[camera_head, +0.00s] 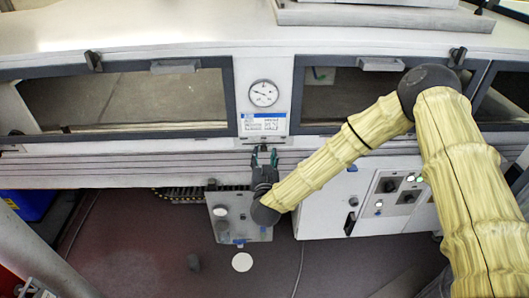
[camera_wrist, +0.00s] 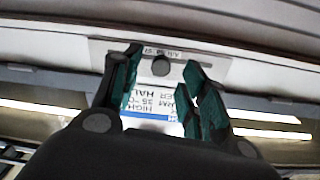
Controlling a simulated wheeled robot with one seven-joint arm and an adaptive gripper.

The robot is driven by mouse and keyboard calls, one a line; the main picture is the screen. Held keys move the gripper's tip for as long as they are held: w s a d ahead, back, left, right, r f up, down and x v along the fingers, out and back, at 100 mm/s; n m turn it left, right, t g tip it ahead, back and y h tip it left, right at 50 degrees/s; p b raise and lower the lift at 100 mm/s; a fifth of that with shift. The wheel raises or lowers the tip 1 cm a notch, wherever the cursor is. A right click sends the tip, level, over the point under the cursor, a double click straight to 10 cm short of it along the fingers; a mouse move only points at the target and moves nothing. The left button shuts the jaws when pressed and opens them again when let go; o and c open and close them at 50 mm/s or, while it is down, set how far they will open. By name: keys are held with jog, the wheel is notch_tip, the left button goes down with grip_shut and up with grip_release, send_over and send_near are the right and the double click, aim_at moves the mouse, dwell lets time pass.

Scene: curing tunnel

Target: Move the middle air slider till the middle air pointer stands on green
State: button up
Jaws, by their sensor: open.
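My gripper (camera_head: 264,152) is at the front of the tunnel, just below the middle label. In the wrist view my gripper (camera_wrist: 163,60) is open, with a green-padded finger on each side of a small dark round knob (camera_wrist: 161,66). The knob sits on a pale slider plate (camera_wrist: 218,70) with small print. I cannot tell whether either finger touches the knob. In the head view the gripper is in front of the slider area. A round white gauge (camera_head: 263,93) with a thin dark pointer is above it; its colour zones are too small to read.
A blue and white label (camera_head: 263,124) is under the gauge. Dark-framed windows (camera_head: 130,98) (camera_head: 345,97) flank it. A grey control box (camera_head: 345,200) stands below right and a small panel (camera_head: 240,217) hangs below my gripper. A blue bin (camera_head: 28,204) is at far left.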

jog(key=s, duration=0.8)
jog(key=shift+s+d, duration=0.25)
jog(key=shift+s, duration=0.1)
jog(key=shift+f, duration=0.1)
jog(key=s+d+f+n+g+y, duration=0.1)
jog(key=s+d+f+g, duration=0.3)
jog(key=s+f, duration=0.5)
jog(key=s+d+f+n+g+y, duration=0.1)
jog(key=s+d+f+g, duration=0.4)
jog(key=f, duration=0.6)
jog(key=s+d+f+g+h, duration=0.1)
jog(key=s+d+f+g, duration=0.1)
jog(key=s+d, duration=0.3)
jog(key=s+d+f+g+h, duration=0.1)
jog(key=s+d+g, duration=0.3)
jog(key=s, duration=0.8)
jog(key=s+d+f+m+g+h, duration=0.1)
jog(key=s+d+f+g, duration=0.2)
jog(key=s+d, duration=0.4)
jog(key=shift+s+f, duration=0.5)
jog(key=shift+s, duration=0.4)
dwell(1.4)
